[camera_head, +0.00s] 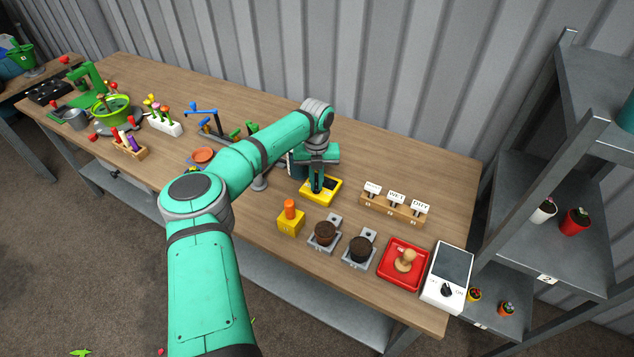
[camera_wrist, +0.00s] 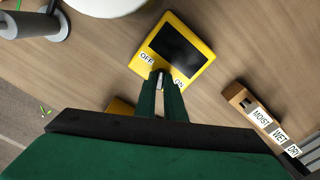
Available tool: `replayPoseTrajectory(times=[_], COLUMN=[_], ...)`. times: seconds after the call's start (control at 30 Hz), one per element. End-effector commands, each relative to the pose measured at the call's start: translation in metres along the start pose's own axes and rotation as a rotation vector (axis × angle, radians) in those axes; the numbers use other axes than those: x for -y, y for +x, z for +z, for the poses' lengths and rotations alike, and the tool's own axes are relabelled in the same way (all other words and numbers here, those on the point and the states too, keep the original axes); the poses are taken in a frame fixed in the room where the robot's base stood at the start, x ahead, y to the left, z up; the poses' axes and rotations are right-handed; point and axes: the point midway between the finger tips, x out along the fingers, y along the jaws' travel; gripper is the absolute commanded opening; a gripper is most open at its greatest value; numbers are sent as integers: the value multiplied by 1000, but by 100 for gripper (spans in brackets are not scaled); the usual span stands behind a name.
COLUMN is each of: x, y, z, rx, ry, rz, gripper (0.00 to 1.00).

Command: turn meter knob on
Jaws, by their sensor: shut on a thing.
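The yellow meter (camera_head: 333,194) lies on the wooden table below my gripper (camera_head: 316,188). In the head view the knob is hidden by my gripper.
A wooden holder (camera_head: 393,208) with MOIST, WET and DRY signs stands right of the meter. A yellow block with an orange peg (camera_head: 290,218), two soil pots, a red tray (camera_head: 388,274) and a white device with a dial (camera_head: 446,289) stand nearer the front right.

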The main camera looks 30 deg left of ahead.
Motion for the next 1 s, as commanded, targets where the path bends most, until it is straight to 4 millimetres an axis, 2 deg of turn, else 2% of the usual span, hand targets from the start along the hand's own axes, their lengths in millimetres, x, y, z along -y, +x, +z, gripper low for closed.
replayPoseTrajectory(times=[1.0], x=[1], y=[-3], z=[3], rx=[12], ry=[884], rz=[2], gripper=[0])
